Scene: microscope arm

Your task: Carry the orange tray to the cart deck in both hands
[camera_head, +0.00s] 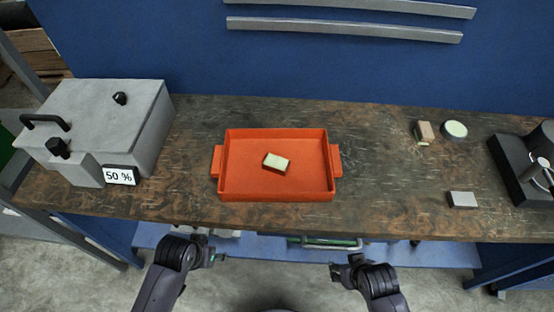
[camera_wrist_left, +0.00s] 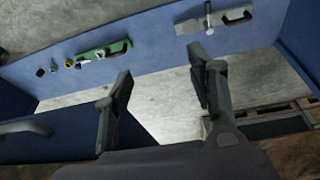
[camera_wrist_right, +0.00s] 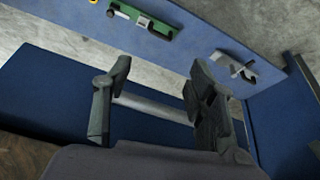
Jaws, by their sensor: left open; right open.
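The orange tray (camera_head: 234,190) lies flat on the brown workbench, near the middle, with a handle tab on its left side and another on its right. A small cream-topped block (camera_head: 276,162) sits inside it. My left gripper (camera_head: 222,257) is in front of the bench edge, below the tray's left part. It is open and empty in the left wrist view (camera_wrist_left: 158,95). My right gripper (camera_head: 335,270) is also in front of the bench, below the tray's right side. It is open and empty in the right wrist view (camera_wrist_right: 158,90). I cannot make out a cart deck.
A grey box with a "50 %" display (camera_head: 120,175) stands left on the workbench (camera_head: 380,190). At the right are a small block (camera_head: 424,132), a round pale-topped item (camera_head: 455,129), a light block (camera_head: 462,199) and a black microscope-like device (camera_head: 520,170). A blue lower shelf (camera_head: 400,252) runs below.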

